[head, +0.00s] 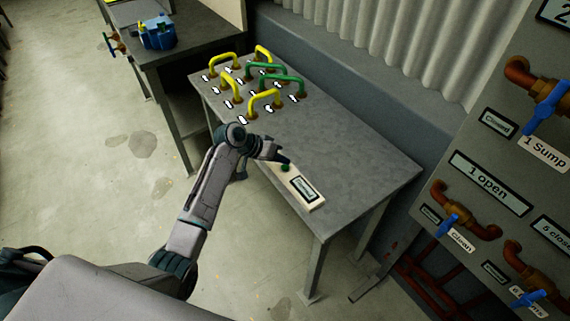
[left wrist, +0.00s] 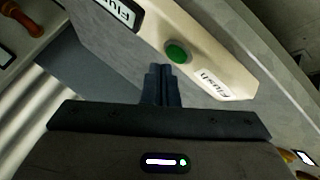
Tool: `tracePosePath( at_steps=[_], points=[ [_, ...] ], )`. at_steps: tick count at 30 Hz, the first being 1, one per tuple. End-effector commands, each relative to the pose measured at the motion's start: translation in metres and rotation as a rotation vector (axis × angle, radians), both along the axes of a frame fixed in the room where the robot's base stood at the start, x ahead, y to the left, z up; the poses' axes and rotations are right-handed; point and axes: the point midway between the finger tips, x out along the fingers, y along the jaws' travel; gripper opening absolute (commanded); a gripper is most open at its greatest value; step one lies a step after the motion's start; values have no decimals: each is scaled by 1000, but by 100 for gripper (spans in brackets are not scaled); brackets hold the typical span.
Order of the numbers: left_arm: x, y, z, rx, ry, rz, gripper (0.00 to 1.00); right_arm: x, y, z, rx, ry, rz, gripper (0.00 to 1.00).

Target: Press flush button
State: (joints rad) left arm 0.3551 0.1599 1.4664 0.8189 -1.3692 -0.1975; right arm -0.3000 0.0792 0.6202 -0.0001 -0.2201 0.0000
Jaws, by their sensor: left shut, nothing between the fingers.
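The green flush button (head: 286,168) sits on a cream panel (head: 311,200) on the grey table, with a small display beside it. In the left wrist view the round green button (left wrist: 178,51) shows whole, on the cream panel (left wrist: 208,57) with a label reading "Flush". My left gripper (head: 288,161) is shut and empty, with its tips right by the button in the head view. In the left wrist view the shut fingers (left wrist: 161,70) point at the panel just beside the button. I cannot tell whether they touch it. My right gripper is not in view.
Several yellow and green pipe handles (head: 264,97) stand at the table's far end. The grey table (head: 370,165) is clear to the right of the panel. A valve board (head: 500,150) with blue handles rises at the right. A blue device (head: 157,33) sits on another table.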

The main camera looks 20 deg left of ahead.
Motion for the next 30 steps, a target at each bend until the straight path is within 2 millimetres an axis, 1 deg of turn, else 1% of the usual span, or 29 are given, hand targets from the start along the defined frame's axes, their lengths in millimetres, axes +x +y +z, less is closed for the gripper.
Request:
tracePosePath(
  at_steps=[1,11,14,25,27,30],
  points=[
    [0,0,3,0,0,0,0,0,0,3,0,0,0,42],
    [0,0,3,0,-1,1,0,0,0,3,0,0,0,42],
    [0,0,9,0,-1,0,0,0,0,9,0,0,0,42],
    [0,0,47,0,-1,0,0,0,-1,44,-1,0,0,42],
    [0,0,52,0,-1,0,0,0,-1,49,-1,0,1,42],
    [0,0,53,0,0,0,0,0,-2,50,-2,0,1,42]
  ],
)
